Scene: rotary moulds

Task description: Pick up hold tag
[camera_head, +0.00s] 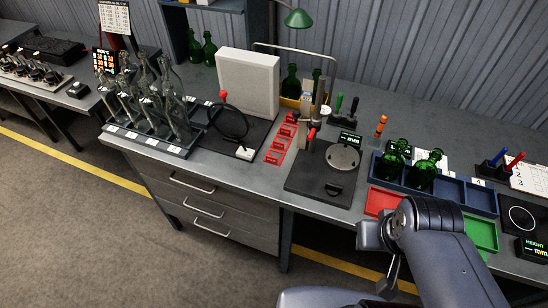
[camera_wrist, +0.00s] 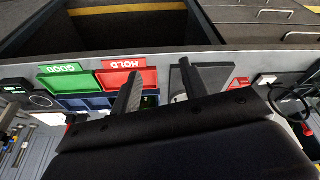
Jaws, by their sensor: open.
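Several red tags, which look like the hold tags, lie in a column on a red-outlined strip (camera_head: 274,157) on the bench, between the black mat and the round-plate gauge. In the wrist view a small red patch (camera_wrist: 240,83) right of the fingers may be part of this strip; single tags cannot be made out there. My gripper (camera_wrist: 160,70) is open and empty, its two dark fingers apart, over the bench's front edge. In the head view my arm is at the lower right, right of the tags and well apart from them.
A red HOLD tray (camera_head: 381,202) and a green GOOD tray (camera_head: 482,234) sit by the front edge. Green bottles (camera_head: 425,171) stand in a blue divided tray (camera_head: 479,199). The gauge (camera_head: 323,176) stands right of the tags, clear bottles (camera_head: 172,103) left. A white panel (camera_head: 248,84) rises behind.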

